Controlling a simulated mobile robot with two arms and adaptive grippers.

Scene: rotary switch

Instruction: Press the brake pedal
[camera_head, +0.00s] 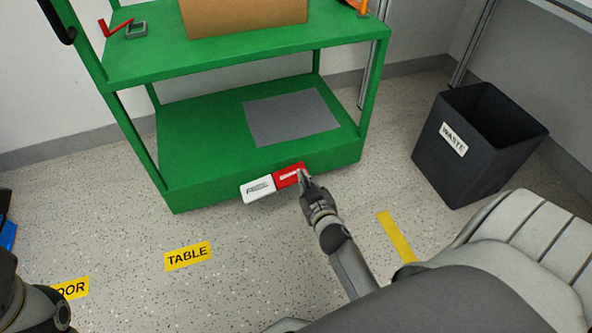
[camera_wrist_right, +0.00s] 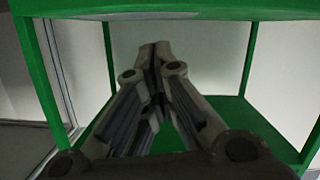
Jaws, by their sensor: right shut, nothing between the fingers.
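A green cart (camera_head: 260,158) has two pedals at the bottom of its front edge. One pedal is red (camera_head: 288,176) and the other, on its left, is white (camera_head: 257,190). Both carry small lettering that is too small to read. My right gripper (camera_head: 303,175) is shut and empty, with its fingertips at the right end of the red pedal. I cannot tell whether they touch it. The right wrist view shows the shut fingers (camera_wrist_right: 156,50) against the cart's frame; the pedals are hidden there.
A cardboard box (camera_head: 243,18) sits on the cart's top shelf, and a grey sheet (camera_head: 292,116) lies on the lower shelf. A black waste bin (camera_head: 478,145) stands at the right. The floor before the cart is clear, with a yellow TABLE label (camera_head: 188,256).

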